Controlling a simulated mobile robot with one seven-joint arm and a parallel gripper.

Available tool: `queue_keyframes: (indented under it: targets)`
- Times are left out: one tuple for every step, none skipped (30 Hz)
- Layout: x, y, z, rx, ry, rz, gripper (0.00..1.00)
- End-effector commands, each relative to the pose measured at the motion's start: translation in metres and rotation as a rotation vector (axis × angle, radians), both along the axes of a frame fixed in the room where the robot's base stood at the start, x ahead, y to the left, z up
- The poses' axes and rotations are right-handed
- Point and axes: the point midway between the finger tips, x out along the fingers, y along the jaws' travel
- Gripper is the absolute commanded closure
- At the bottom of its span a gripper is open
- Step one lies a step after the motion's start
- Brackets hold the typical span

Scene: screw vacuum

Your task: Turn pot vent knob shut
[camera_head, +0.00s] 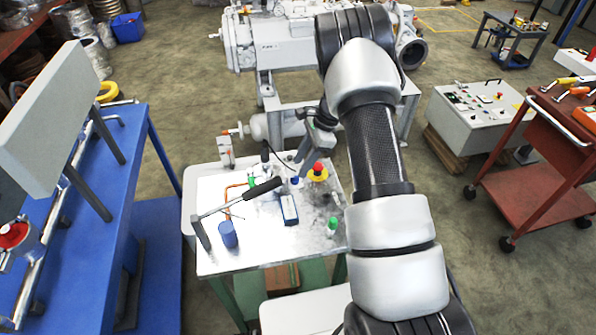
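My arm reaches over the white worktable (205,260), and my gripper (298,162) points down over its back half. The fingers are small and dark here, so their opening does not show. Below and around the gripper are a red knob on a yellow base (318,171), a blue cap (295,181) and a green-topped part (252,182). No pot vent knob can be told for sure among these small parts. A metal vessel with a red top (14,238) stands at the far left edge. I cannot tell whether the gripper touches anything.
A black-handled lever (262,189), an orange bent pipe (235,188), a blue cylinder (228,236), a blue box (289,208) and a green-capped bottle (333,224) crowd the tabletop. A large grey pump (265,45) stands behind. A blue bench (110,240) is at left, a red cart (530,165) at right.

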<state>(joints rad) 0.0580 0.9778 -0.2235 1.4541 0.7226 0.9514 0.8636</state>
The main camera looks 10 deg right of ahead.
Motion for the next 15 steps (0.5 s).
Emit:
queue_keyframes:
  targets:
    - [0.001,-0.006,0.013,-0.001,-0.005,-0.002,0.61]
    - [0.001,-0.009,0.02,-0.001,-0.005,-0.003,0.61]
    - [0.001,-0.013,0.029,-0.001,-0.004,-0.003,0.61]
    - [0.001,-0.016,0.037,-0.002,-0.004,-0.003,0.61]
    - [0.001,-0.019,0.043,-0.001,-0.003,-0.002,0.61]
    - [0.002,-0.022,0.053,-0.001,-0.005,-0.003,0.61]
    - [0.001,-0.025,0.059,-0.001,-0.004,-0.002,0.61]
    - [0.001,-0.028,0.065,-0.002,-0.004,-0.002,0.61]
    - [0.001,-0.032,0.074,-0.001,-0.003,-0.002,0.61]
    - [0.001,-0.034,0.079,-0.001,-0.003,-0.002,0.61]
    - [0.001,-0.036,0.084,-0.001,-0.003,-0.003,0.61]
    - [0.001,-0.039,0.091,-0.001,-0.002,-0.002,0.61]
    - [0.001,-0.04,0.096,-0.002,-0.002,-0.002,0.61]
    - [0.001,-0.042,0.1,-0.001,-0.003,-0.001,0.61]
    - [0.001,-0.044,0.104,0.0,-0.002,-0.001,0.61]
